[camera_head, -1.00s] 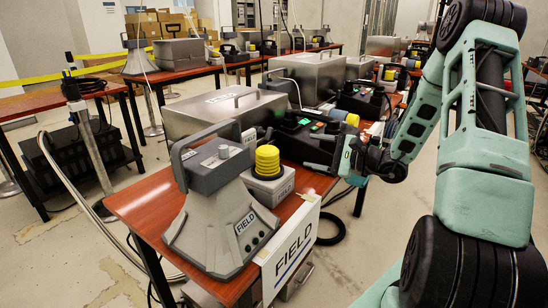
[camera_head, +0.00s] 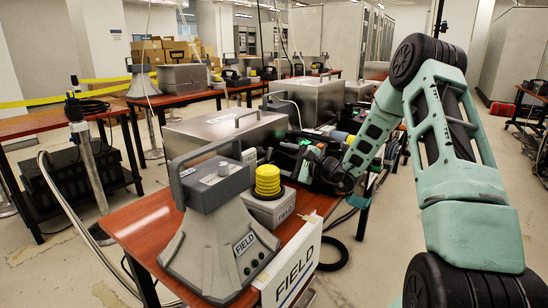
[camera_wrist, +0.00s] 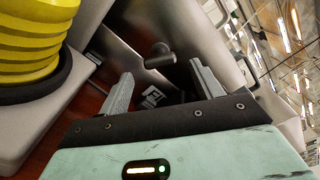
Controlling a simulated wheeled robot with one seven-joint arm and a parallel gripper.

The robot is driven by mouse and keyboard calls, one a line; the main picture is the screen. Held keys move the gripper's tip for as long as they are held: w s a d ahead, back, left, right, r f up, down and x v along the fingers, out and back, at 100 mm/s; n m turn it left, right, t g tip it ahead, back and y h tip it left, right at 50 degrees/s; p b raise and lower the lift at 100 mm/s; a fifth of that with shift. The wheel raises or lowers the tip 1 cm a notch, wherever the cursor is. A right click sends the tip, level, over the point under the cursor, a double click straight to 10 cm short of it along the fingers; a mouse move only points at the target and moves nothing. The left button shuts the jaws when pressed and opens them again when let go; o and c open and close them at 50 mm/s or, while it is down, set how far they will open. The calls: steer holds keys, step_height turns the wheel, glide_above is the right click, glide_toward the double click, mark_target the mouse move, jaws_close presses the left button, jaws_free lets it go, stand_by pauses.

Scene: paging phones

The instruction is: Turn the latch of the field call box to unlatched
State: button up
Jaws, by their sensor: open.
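The silver metal case (camera_head: 205,133), which appears to be the field call box, stands on the red-brown table behind the grey horn unit. Its front is mostly hidden in the head view. In the wrist view a short dark grey knob (camera_wrist: 160,56) sticks out from a grey metal face (camera_wrist: 120,42); it may be the latch, and I cannot tell its setting. My gripper (camera_wrist: 162,76) is open, with the knob beyond and roughly between its fingertips, apparently not touching. In the head view my gripper is at the case's right end, partly lost among dark devices.
A grey FIELD horn unit (camera_head: 215,232) and a yellow ribbed part (camera_head: 267,181) on a FIELD box (camera_head: 270,208) stand at the near table end. The yellow part (camera_wrist: 35,35) is close left in the wrist view. Another silver case (camera_head: 312,96) stands behind.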

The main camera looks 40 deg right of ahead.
mark_target(272, 156)
steer(key=shift+x, duration=2)
steer(key=c, duration=1)
steer(key=m+p, duration=0.3)
steer(key=m, duration=0.3)
steer(key=shift+r+m+p, duration=0.1)
steer(key=shift+m+p, duration=0.2)
steer(key=shift+p, duration=0.05)
steer(key=m+p, duration=0.2)
steer(key=m, duration=0.1)
steer(key=shift+m+p, duration=1)
steer(key=shift+m, duration=0.1)
steer(key=shift+s, duration=0.1)
